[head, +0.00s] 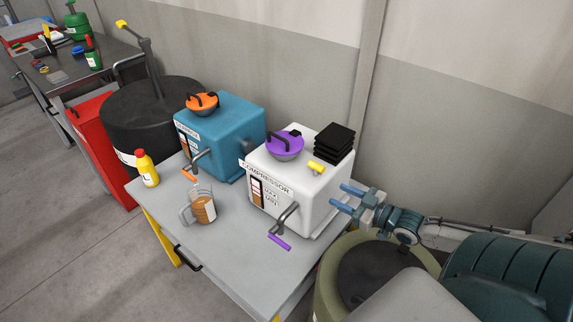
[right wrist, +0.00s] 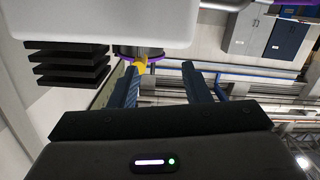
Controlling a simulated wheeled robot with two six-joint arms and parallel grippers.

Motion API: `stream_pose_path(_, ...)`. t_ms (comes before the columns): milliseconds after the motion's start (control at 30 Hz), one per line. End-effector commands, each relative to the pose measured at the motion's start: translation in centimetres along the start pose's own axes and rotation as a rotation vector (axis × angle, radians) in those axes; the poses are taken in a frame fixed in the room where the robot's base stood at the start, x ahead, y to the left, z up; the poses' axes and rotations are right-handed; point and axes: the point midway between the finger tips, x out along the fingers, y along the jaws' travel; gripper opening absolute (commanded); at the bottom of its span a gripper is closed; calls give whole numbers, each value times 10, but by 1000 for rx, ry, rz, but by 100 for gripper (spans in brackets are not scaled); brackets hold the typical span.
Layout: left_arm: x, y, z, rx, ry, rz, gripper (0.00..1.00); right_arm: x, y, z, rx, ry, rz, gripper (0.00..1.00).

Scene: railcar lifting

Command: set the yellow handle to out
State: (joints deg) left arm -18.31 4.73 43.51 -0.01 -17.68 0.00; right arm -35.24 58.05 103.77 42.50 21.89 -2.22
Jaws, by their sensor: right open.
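The yellow handle (head: 316,167) sits on top of the white compressor (head: 318,205), near its right edge, between the purple lid and the black fins. My right gripper (head: 341,196) is open and empty beside the compressor's right side, apart from the handle. In the right wrist view a yellow part (right wrist: 140,65), which looks like the handle, shows beyond the left fingertip of my right gripper (right wrist: 159,67). The handle's setting marks cannot be read. My left gripper is not in view.
The purple lid (head: 285,146) and black fins (head: 335,142) stand on the compressor. A purple-tipped crank (head: 280,241) sticks out in front. The blue machine (head: 225,135), a jug (head: 202,208) and a yellow bottle (head: 147,168) stand left. The table's front is mostly clear.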

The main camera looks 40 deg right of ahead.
Motion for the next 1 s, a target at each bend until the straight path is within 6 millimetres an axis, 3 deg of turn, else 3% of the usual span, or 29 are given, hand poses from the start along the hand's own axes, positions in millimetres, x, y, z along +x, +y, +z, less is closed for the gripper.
stream_pose_path(33, 8, 1, 16, -1, -15, 1, 36, 0, 12, -3, -11, 27, 6, 43)
stream_pose_path(200, 17, 2, 40, -3, -30, 2, 36, 0, 32, -14, -22, 89, 21, 43)
stream_pose_path(467, 32, 4, 44, -3, -31, 2, 36, 25, 34, -16, -23, 101, 24, 43)
stream_pose_path(800, 74, 7, 49, -2, -31, 2, 36, 80, 34, -18, -24, 102, 23, 43)
stream_pose_path(1000, 92, 9, 47, -2, -29, 2, 36, 97, 34, -21, -23, 98, 20, 43)
